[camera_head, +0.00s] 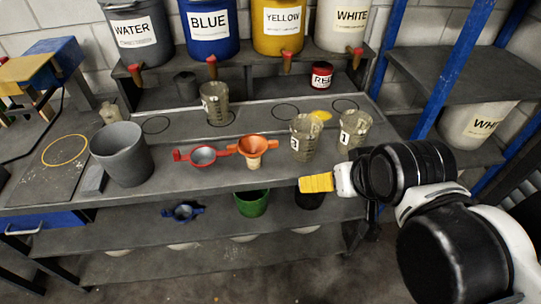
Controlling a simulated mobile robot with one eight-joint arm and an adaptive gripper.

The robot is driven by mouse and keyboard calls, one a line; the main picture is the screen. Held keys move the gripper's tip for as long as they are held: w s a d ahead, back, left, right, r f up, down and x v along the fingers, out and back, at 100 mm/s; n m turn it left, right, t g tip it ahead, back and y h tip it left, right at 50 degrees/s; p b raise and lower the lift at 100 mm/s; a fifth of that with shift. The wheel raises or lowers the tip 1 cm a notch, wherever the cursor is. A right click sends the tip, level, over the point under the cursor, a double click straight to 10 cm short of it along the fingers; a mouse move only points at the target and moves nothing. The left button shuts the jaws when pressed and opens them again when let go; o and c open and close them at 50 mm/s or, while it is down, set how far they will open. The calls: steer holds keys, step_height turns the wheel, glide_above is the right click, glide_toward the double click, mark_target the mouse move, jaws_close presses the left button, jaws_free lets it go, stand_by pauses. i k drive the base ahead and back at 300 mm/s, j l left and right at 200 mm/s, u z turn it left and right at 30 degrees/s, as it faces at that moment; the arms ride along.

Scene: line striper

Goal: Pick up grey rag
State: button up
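A small flat grey piece (93,178) lies on the bench at the left, between the grey bucket and the yellow ring mark. It looks like the grey rag, but it is too small to be sure. My gripper (316,183) reaches in from the right, with a yellow ribbed end in front of the bench's front edge. It is far to the right of the grey piece and apart from it. I cannot tell whether its fingers are open or shut.
A grey bucket (122,153) stands just right of the grey piece. A red strainer (203,156), an orange funnel (254,149) and clear measuring cups (305,139) stand along the bench (230,183). Labelled paint buckets (209,28) line the rack behind. A blue post (436,75) rises at right.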

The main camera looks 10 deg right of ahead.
mark_target(94, 184)
steer(key=u, duration=1.6)
steer(key=z, duration=1.4)
steer(key=u, duration=1.4)
steer(key=i+j+z, duration=0.9)
steer(key=i+j, duration=0.05)
steer(key=j, duration=0.05)
